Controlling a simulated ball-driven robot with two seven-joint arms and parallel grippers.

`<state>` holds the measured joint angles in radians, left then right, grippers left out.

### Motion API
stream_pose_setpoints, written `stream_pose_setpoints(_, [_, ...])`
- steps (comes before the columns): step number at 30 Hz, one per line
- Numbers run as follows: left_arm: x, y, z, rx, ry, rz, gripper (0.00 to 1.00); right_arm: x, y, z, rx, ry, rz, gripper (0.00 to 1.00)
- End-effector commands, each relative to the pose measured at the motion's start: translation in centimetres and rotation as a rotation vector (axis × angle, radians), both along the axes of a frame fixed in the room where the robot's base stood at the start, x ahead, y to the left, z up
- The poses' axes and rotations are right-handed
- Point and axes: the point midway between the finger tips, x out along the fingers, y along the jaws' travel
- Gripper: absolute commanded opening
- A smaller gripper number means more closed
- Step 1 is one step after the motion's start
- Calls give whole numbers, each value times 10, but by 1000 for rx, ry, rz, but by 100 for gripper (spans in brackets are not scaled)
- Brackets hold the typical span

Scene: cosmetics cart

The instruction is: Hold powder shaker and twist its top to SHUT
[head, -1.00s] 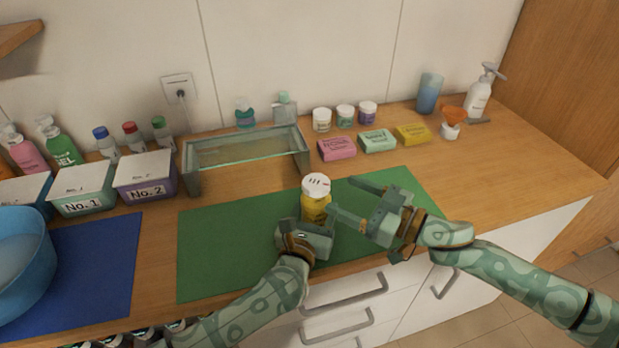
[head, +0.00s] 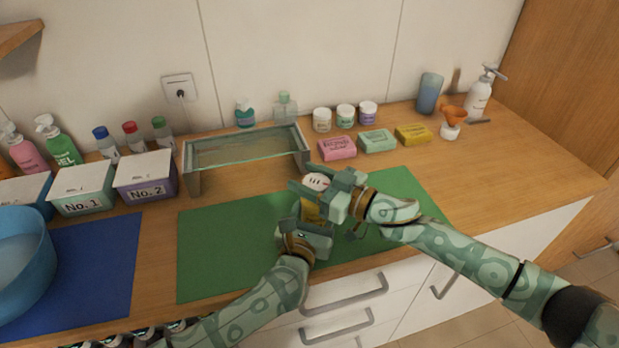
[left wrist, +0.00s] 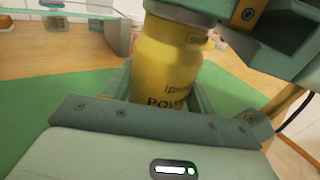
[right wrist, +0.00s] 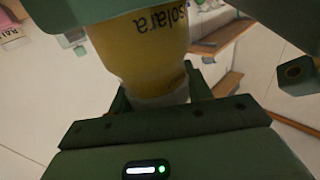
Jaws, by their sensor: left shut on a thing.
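The powder shaker has a yellow body (head: 311,213) and a white top (head: 316,181) with dark slots. It stands upright over the green mat (head: 225,245). My left gripper (head: 308,226) is shut on the yellow body (left wrist: 165,65), low down, from the near side. My right gripper (head: 314,199) reaches in from the right, its fingers open on either side of the top, and partly hides the shaker in the head view. In the right wrist view the white top (right wrist: 163,92) sits between the fingers; whether they touch it is unclear.
A glass-topped stand (head: 245,150) is behind the shaker. Soaps (head: 337,148) and small jars (head: 322,120) line the back right. Labelled boxes (head: 146,177) and a blue basin (head: 20,255) are at left. The mat's right part and the counter at right are clear.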

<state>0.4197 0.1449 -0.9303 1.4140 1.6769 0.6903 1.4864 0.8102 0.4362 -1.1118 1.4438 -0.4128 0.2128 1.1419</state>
Motion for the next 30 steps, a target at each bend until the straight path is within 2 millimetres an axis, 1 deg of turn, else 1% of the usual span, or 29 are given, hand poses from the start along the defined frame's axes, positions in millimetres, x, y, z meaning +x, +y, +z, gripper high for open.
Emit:
stream_pose_setpoints(4, [0,1,-1,1,2,1,33,0,0,0,1,0,-9,26])
stream_pose_setpoints(12, [0,0,-1,0,2,1,33,1,-1,0,0,1,-128,26])
stream_pose_setpoints(19, [0,0,-1,1,2,1,33,2,-2,0,-1,0,-130,26])
stream_pose_setpoints(20, [0,0,-1,1,2,1,33,2,-2,0,-1,0,-130,52])
stream_pose_setpoints(21, [0,1,-1,1,2,1,33,2,-2,0,-1,0,-130,63])
stream_pose_setpoints(22, [0,1,-1,1,2,1,33,2,-2,0,-1,0,-130,71])
stream_pose_setpoints(30, [0,1,-1,1,2,1,33,1,-2,0,-1,0,-130,72])
